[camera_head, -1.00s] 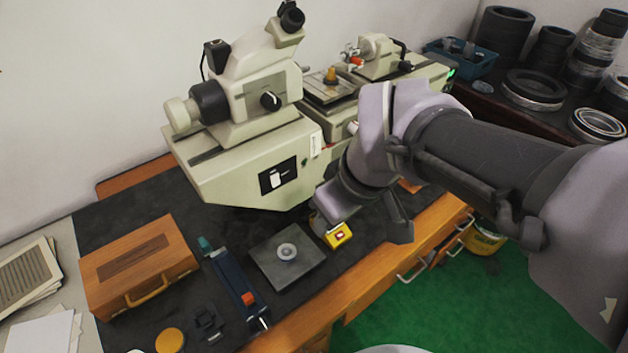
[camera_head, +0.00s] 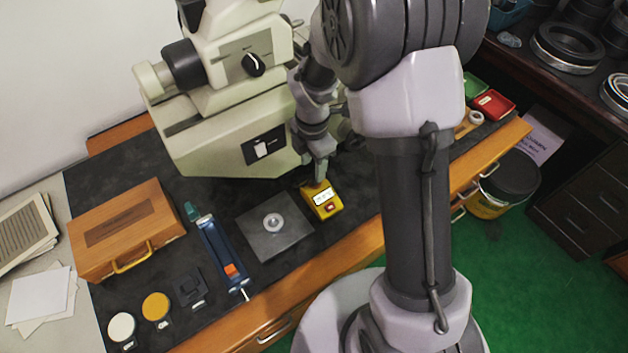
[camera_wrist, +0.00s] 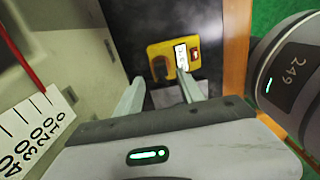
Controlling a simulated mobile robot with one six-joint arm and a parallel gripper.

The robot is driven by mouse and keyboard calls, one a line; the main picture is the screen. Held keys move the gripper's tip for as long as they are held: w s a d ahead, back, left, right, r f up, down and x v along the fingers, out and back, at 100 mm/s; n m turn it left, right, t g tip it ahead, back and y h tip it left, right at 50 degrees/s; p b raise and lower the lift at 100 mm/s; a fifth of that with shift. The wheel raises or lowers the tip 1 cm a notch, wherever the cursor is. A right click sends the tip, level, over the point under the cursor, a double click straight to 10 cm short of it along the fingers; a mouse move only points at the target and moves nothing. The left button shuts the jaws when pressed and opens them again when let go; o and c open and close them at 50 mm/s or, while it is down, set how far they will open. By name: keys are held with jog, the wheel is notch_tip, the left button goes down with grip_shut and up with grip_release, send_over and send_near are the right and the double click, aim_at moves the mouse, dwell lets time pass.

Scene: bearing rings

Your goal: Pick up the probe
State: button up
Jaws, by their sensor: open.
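A small yellow instrument (camera_head: 322,201) with a white display and a red button lies on the dark bench mat. It also shows in the wrist view (camera_wrist: 168,50), where a dark stubby part (camera_wrist: 159,68) stands at its left side. That part may be the probe; I cannot tell for sure. My gripper (camera_head: 318,176) is just above the instrument's far edge in the head view, partly covering it. In the wrist view my gripper (camera_wrist: 157,82) is open and empty, its two fingers apart and pointing toward the instrument, with the dark part between their lines.
A large cream machine (camera_head: 228,135) stands close behind my gripper. A grey plate (camera_head: 256,238) with a ring (camera_head: 273,222) lies left of the instrument, then a blue tool (camera_head: 218,250) and a wooden case (camera_head: 125,230). The bench's wooden front edge (camera_head: 340,255) is near.

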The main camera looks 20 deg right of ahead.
jog(key=f+b, duration=0.2)
jog(key=f, duration=0.3)
jog(key=shift+d, duration=0.2)
jog(key=shift+r, duration=0.15)
jog(key=shift+c, duration=1.3)
grip_shut()
